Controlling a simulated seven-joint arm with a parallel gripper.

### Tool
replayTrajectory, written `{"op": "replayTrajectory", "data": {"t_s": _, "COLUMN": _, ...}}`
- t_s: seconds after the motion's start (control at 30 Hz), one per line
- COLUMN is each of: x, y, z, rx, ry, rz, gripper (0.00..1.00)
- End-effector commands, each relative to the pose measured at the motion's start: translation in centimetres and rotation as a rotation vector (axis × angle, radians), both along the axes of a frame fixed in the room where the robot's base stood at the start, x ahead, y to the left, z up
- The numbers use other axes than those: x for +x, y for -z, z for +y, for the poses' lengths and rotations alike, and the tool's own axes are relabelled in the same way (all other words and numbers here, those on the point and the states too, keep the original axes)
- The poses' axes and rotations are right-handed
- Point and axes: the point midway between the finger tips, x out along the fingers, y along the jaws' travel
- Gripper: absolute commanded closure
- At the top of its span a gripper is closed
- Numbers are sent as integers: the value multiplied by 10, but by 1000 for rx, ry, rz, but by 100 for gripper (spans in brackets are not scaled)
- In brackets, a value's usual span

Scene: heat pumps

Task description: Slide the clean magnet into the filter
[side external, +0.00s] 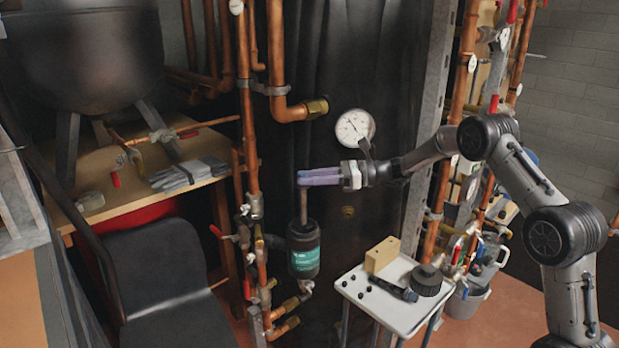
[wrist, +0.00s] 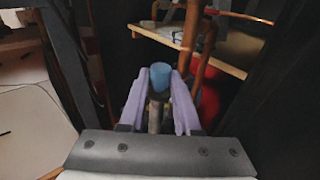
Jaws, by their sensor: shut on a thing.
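The magnet (side external: 303,205) is a slim grey-brown rod, upright above the filter in the side external view. In the wrist view its blue cap (wrist: 160,74) shows between the fingers. The filter (side external: 304,251) is a dark cylinder with a teal label, mounted on the copper pipework. The rod's lower end meets the filter's top; I cannot tell how far inside it is. My gripper (side external: 304,178), with pale purple fingers, is shut on the magnet's upper end, directly above the filter. It also shows in the wrist view (wrist: 159,90). The filter is not clearly visible there.
A white tray table (side external: 375,312) at right holds a wooden block (side external: 382,254), a black ribbed cap (side external: 427,280), a dark rod-like item (side external: 391,288) and small black pieces. Copper pipes (side external: 249,120) stand just left of the filter. A gauge (side external: 355,127) is above my gripper. A black chair (side external: 165,275) stands lower left.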

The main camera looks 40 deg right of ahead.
Motion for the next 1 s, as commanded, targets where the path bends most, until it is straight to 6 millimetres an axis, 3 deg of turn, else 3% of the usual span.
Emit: {"op": "replayTrajectory", "data": {"t_s": 1.0, "x": 0, "y": 6, "z": 0, "rx": 0, "ry": 0, "rz": -1, "gripper": 100}}
